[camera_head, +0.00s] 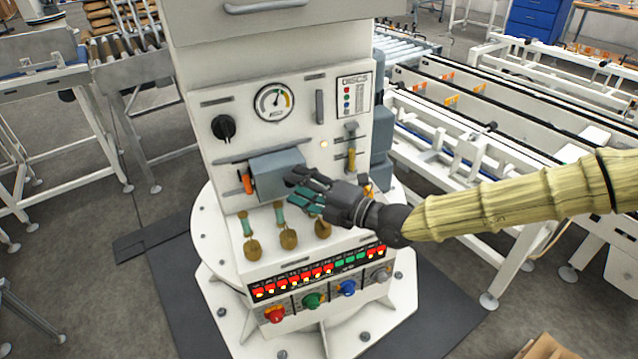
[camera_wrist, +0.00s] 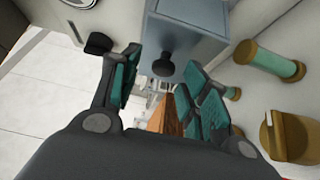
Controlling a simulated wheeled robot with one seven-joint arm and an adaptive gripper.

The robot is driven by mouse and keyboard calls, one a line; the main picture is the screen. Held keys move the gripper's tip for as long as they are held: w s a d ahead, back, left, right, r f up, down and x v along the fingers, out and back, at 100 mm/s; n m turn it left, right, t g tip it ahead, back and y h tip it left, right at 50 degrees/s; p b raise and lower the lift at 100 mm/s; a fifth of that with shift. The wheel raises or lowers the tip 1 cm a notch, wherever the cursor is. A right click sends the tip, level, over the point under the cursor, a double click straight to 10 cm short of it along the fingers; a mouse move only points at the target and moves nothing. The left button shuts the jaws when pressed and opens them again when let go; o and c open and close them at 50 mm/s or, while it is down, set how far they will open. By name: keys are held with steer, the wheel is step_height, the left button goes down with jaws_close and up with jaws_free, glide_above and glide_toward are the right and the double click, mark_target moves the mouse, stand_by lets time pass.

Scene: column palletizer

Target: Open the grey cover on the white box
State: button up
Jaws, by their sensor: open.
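The white box (camera_head: 222,185) is an upright machine cabinet with a gauge, knobs and buttons. The grey cover (camera_head: 276,171) is a blue-grey block standing out from its front panel; it also shows at the top of the wrist view (camera_wrist: 190,45). In the wrist view a small black knob (camera_wrist: 163,66) is at the cover's lower edge, between my fingers in the picture. My gripper (camera_head: 298,188) is open, with green finger pads, and is at the cover's lower right. In the wrist view its fingers (camera_wrist: 160,85) look empty. I cannot tell whether they touch the cover.
Brass-and-green cylinders (camera_head: 280,228) stand on the ledge below the cover. An orange handle (camera_head: 247,182) is left of it and a brass one (camera_head: 351,160) right. A row of lit buttons (camera_head: 310,270) is lower down. Roller conveyors (camera_head: 470,140) stand at the right.

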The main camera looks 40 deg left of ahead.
steer(key=shift+a, duration=0.45)
steer(key=shift+c, duration=0.3)
